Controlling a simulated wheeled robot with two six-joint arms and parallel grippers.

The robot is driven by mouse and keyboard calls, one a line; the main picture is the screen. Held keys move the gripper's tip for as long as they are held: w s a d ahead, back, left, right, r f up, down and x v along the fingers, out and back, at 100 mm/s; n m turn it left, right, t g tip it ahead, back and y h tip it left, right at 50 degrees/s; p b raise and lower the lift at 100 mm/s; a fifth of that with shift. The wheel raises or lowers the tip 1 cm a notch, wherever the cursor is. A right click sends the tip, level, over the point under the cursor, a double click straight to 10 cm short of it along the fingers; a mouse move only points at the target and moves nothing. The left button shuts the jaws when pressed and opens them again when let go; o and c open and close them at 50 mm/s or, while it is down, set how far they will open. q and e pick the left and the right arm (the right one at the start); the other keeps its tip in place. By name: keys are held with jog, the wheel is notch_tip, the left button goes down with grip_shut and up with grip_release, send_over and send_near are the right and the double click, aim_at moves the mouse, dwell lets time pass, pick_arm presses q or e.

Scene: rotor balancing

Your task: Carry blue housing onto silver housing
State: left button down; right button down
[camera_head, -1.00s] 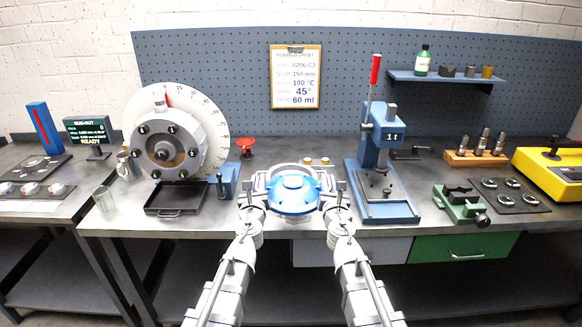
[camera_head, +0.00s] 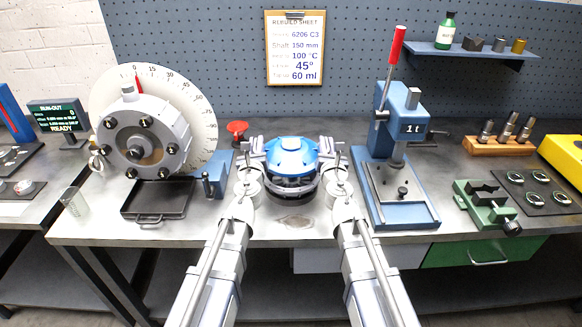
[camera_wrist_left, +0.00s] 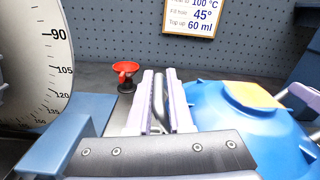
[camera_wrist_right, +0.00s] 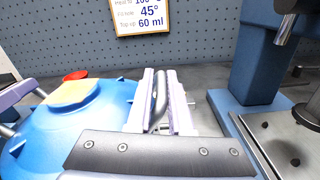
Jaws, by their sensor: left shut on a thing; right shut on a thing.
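The blue housing (camera_head: 290,152) is a domed shell in the middle of the head view, held up between my two grippers with its dark underside showing. My left gripper (camera_head: 252,158) is shut on a metal handle bar at its left side. My right gripper (camera_head: 332,158) is shut on the bar at its right side. In the left wrist view the housing (camera_wrist_left: 225,125) is at the right; in the right wrist view it (camera_wrist_right: 75,125) is at the left. The silver housing (camera_head: 162,135), round with dark bolts and a central shaft, stands at the left before the angle dial, apart from the blue housing.
The white angle dial (camera_head: 200,100) has a blue base and a black tray (camera_head: 158,199) below. A red funnel (camera_head: 237,128) stands behind my left gripper. The blue press (camera_head: 400,150) stands close right of my right gripper. A beaker (camera_head: 74,201) is at the left edge.

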pick_arm(q)
jog(key=shift+a+f, duration=0.25)
pick_arm(e)
jog(key=shift+d+f, duration=0.2)
